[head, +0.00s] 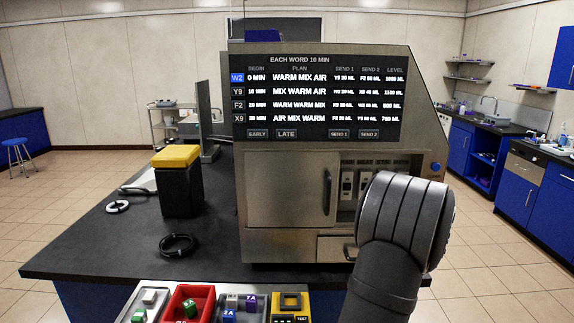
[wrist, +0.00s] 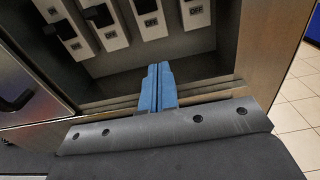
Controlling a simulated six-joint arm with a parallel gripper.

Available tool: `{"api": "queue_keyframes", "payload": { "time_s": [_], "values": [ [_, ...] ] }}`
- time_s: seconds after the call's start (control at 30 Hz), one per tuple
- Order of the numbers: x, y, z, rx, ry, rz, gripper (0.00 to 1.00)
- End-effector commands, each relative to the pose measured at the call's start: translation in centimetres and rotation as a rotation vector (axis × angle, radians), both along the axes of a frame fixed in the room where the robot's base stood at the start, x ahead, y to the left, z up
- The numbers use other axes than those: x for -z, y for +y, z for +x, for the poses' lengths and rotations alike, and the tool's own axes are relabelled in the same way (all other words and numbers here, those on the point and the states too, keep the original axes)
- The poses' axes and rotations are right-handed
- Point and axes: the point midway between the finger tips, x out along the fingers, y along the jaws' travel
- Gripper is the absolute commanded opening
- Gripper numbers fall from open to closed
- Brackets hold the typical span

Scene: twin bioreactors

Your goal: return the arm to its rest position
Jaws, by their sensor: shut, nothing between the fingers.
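My gripper shows in the wrist view (wrist: 160,72) as two blue fingers pressed together with nothing between them. My gripper is hidden behind that joint in the head view.
The machine has a lit screen (head: 315,98) and a closed door (head: 290,190). On the dark bench (head: 100,245) stand a black box with a yellow lid (head: 178,180) and a black cable ring (head: 178,245). Trays with colored blocks, including a red tray (head: 175,310), lie at the front.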

Motion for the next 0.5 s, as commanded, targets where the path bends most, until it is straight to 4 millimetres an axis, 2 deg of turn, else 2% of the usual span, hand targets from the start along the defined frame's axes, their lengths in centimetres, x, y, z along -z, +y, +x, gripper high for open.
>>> {"api": "queue_keyframes", "payload": {
  "time_s": [0.2,0.5],
  "values": [
    [-0.1,0.0,-4.6,0.002,0.001,0.001,0.0],
    [0.2,0.2,-5.1,-0.006,-0.023,0.266,0.0]
  ]
}}
